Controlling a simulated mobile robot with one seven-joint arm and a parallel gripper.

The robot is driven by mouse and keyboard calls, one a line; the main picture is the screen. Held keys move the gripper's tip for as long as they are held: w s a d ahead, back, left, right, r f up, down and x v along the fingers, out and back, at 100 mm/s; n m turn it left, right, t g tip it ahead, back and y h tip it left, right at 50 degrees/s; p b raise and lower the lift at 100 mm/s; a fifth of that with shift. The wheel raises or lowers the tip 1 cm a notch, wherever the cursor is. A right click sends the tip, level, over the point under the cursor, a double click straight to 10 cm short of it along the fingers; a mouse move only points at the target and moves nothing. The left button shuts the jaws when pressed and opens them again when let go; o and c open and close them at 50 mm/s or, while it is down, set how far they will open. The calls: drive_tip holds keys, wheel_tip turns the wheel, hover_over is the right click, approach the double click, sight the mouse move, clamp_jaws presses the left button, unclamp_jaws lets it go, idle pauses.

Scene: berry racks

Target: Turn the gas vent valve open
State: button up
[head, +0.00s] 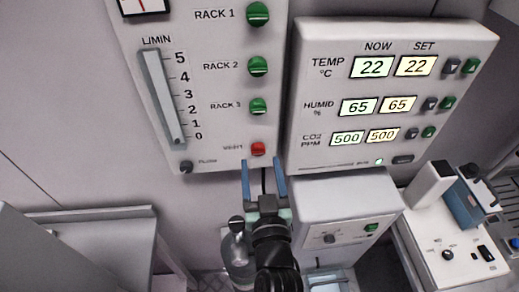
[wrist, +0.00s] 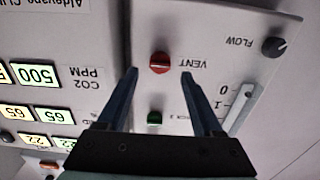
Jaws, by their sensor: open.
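The gas vent valve is a small red knob (head: 258,148) beside the VENT label, low on the flow panel (head: 222,150). My gripper (head: 263,166) is open, with its two blue fingers pointing up at the panel just below the knob in the head view. In the wrist view, which shows the panel upside down, the red knob (wrist: 160,62) appears between and slightly beyond the fingertips (wrist: 160,73). The fingers are apart and hold nothing. I cannot tell how far the tips are from the panel. The knob's exact turn angle is too small to read.
Green rack knobs (head: 258,66) stand in a column above the red one. A black FLOW knob (head: 186,167) is to its left, under the flow gauge (head: 163,98). The climate display panel (head: 390,95) is close on the right. A white box (head: 345,210) sits below it.

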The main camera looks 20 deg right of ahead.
sight(258, 151)
drive_tip(key=shift+p+x, duration=0.35)
drive_tip(key=shift+x, duration=1.45)
clamp_jaws()
